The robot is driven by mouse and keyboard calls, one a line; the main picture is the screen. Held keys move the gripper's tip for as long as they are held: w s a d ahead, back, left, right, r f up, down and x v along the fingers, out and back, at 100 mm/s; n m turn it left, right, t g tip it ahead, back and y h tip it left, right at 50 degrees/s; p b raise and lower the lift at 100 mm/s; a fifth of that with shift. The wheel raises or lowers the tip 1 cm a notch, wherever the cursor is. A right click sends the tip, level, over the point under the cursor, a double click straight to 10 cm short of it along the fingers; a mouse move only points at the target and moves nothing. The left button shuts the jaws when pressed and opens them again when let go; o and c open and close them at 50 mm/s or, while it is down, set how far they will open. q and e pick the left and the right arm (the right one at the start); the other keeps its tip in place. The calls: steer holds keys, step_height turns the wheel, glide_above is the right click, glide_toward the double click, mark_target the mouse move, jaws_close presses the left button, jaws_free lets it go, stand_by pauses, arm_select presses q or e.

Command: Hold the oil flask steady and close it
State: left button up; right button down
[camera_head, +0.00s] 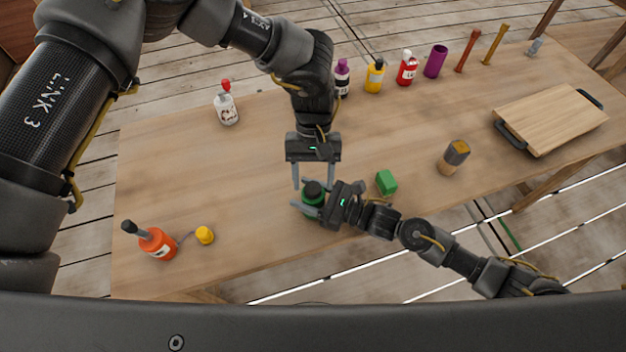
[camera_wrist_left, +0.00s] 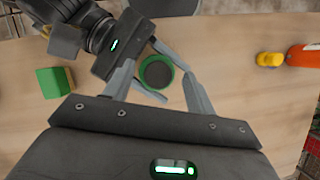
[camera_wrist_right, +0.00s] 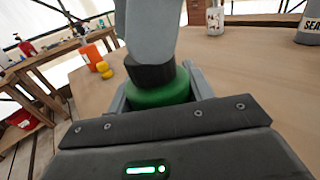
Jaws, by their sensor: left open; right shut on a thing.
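The green flask (camera_head: 314,207) stands upright near the table's front edge. A black cap (camera_head: 313,188) sits on its top; I cannot tell how tightly it is seated. My right gripper (camera_head: 308,209) is shut around the flask body from the right; the green body also shows between its fingers in the right wrist view (camera_wrist_right: 162,93). My left gripper (camera_head: 314,184) points down over the flask and is open, with one finger on each side of the cap. In the left wrist view the cap (camera_wrist_left: 157,73) lies between the spread fingers, apart from them.
A green block (camera_head: 386,182) lies just right of the grippers. An orange bottle (camera_head: 158,243) and a yellow piece (camera_head: 205,235) are at the left.

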arm_select(q)
step_height(320, 180, up, 3)
steer(key=shift+f, duration=0.15)
steer(key=shift+c, duration=0.5)
